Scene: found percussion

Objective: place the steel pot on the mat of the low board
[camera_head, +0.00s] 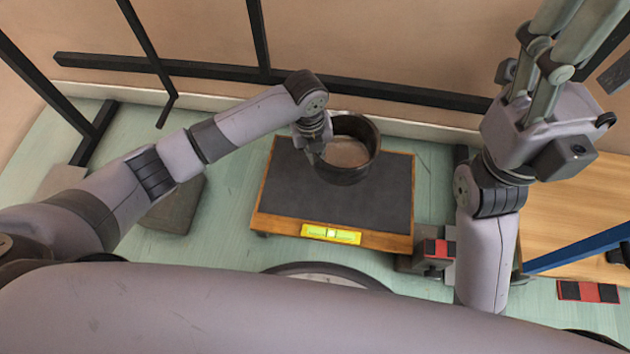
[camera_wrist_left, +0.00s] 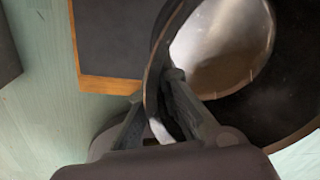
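The steel pot (camera_head: 347,172) is a dark round pot with a lighter inside bottom. In the head view it appears over the back middle of the low board. The board carries a dark grey mat (camera_head: 290,190) within a wooden edge (camera_head: 400,242). My left gripper (camera_head: 316,146) is at the pot's left rim. In the left wrist view its fingers (camera_wrist_left: 155,97) straddle the pot wall (camera_wrist_left: 152,75) and appear closed on it. Whether the pot's base touches the mat cannot be told. My right gripper (camera_head: 575,35) points up, fingers apart, tips cut off, away from the pot.
A dark grey block (camera_head: 175,207) is on the floor left. Black bars (camera_head: 390,90) run along the wall behind. A wooden surface (camera_head: 570,215) is right.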

